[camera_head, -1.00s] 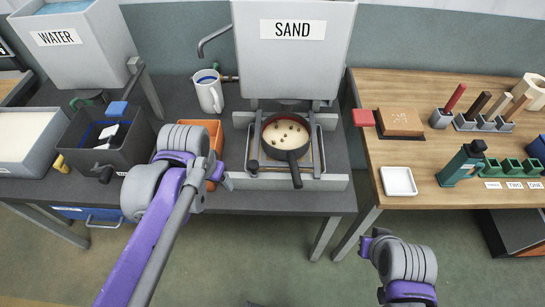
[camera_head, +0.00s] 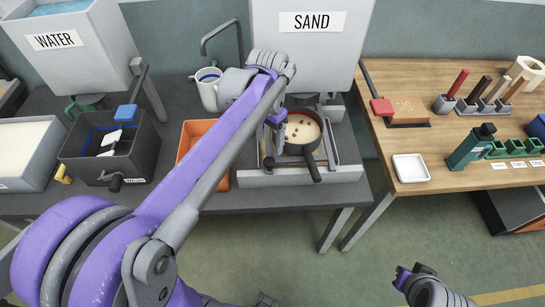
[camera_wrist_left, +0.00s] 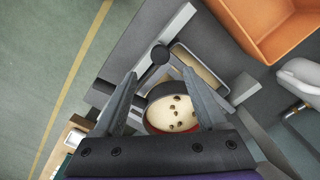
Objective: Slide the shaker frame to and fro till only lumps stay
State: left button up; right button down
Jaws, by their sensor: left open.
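The shaker frame (camera_head: 329,148) stands on the grey bench under the sand hopper. A dark round pan (camera_head: 303,135) with a handle sits in it, holding pale sand with several brown lumps; the pan also shows in the left wrist view (camera_wrist_left: 172,113). The frame's black knob (camera_head: 269,162) is at its front left. My left gripper (camera_head: 277,120) is over the frame's left side, partly hidden by its own arm. In the left wrist view its fingers (camera_wrist_left: 160,73) are apart and empty, with the knob (camera_wrist_left: 160,55) just past the tips. My right gripper (camera_head: 410,274) hangs low, before the benches; its jaws are unclear.
An orange bin (camera_head: 193,135) stands left of the frame, with a white jug (camera_head: 207,88) behind. A dark bin (camera_head: 75,150) is farther left. The sand hopper (camera_head: 310,55) rises behind. A wooden table (camera_head: 440,130) with a white dish (camera_head: 411,167) is at right.

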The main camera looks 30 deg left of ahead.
aim_at(269, 160)
pick_arm(q)
notch_tip(269, 160, down, 9)
jog(key=shift+r, duration=0.2)
grip_shut()
dwell(0.4)
dwell(1.1)
